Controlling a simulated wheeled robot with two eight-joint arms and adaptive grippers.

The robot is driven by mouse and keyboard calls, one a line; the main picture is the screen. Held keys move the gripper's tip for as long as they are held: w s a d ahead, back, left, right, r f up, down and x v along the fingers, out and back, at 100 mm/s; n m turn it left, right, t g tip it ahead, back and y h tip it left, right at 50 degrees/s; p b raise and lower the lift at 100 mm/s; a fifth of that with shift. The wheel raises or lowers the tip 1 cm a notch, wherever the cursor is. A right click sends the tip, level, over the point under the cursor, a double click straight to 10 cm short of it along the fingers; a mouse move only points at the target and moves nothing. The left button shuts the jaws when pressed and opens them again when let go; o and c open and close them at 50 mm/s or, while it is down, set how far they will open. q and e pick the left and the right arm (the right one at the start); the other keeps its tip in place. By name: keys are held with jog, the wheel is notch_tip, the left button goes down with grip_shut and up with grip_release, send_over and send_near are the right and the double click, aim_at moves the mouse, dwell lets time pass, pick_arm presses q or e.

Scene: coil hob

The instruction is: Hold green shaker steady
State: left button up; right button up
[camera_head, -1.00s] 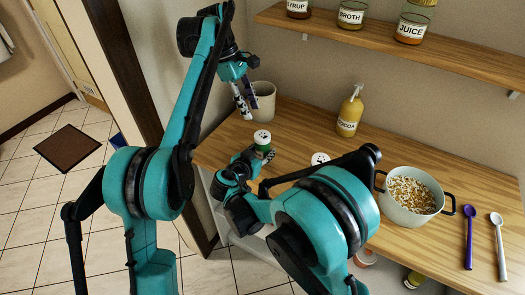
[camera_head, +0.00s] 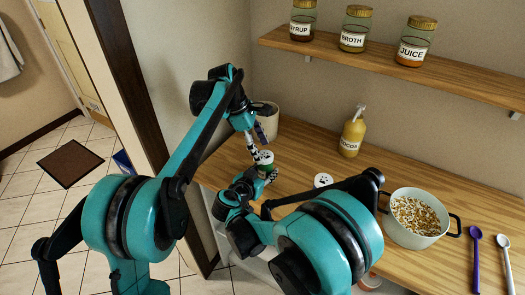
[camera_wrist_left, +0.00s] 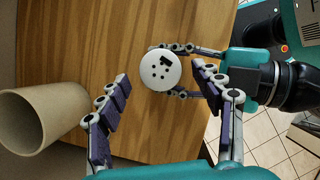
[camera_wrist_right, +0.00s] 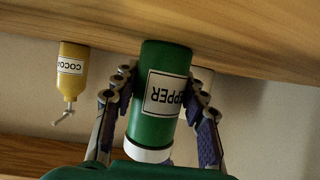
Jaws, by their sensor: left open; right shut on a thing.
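The green shaker (camera_wrist_right: 155,118) has a label ending in "PPER" and a white cap. It stands upright on the wooden counter, and my right gripper (camera_wrist_right: 163,100) is shut around its body. In the left wrist view its white cap with dark holes (camera_wrist_left: 160,72) shows from above, between the fingers of my left gripper (camera_wrist_left: 160,92), which are spread open. In the head view the shaker (camera_head: 266,160) is partly hidden by my grippers. My left gripper is above the shaker.
A beige cup (camera_wrist_left: 40,120) stands close beside my left gripper. A yellow cocoa bottle (camera_head: 352,135), a second white-capped shaker (camera_head: 323,180) and a pot with pale and brown bits (camera_head: 416,240) stand on the counter. Two spoons lie at the right.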

pick_arm(q)
jog(key=shift+d+f, duration=0.3)
jog(key=shift+f, duration=0.35)
jog(key=c, duration=1.2)
jog(key=shift+o, duration=0.2)
jog(key=m+g, duration=0.1)
jog(key=m, duration=0.2)
jog(key=m+g+y, duration=0.1)
jog(key=m, duration=0.2)
jog(key=shift+w+d+m, duration=0.1)
jog(key=shift+w+m, duration=0.1)
jog(key=shift+m, duration=0.1)
jog(key=m+y, duration=0.1)
jog(key=m, duration=0.1)
jog(key=m+g, duration=0.1)
jog(key=m, duration=0.2)
jog(key=shift+w+d+y, duration=0.1)
jog(key=shift+d+y, duration=0.1)
jog(key=shift+y, duration=0.2)
jog(key=shift+d+m+g+y, duration=0.15)
jog(key=shift+m+y, duration=0.25)
jog(key=shift+m, duration=0.75)
jog(key=shift+a+m+g+y, duration=0.1)
jog(key=shift+m+g+y, duration=0.25)
jog(key=shift+m, duration=0.8)
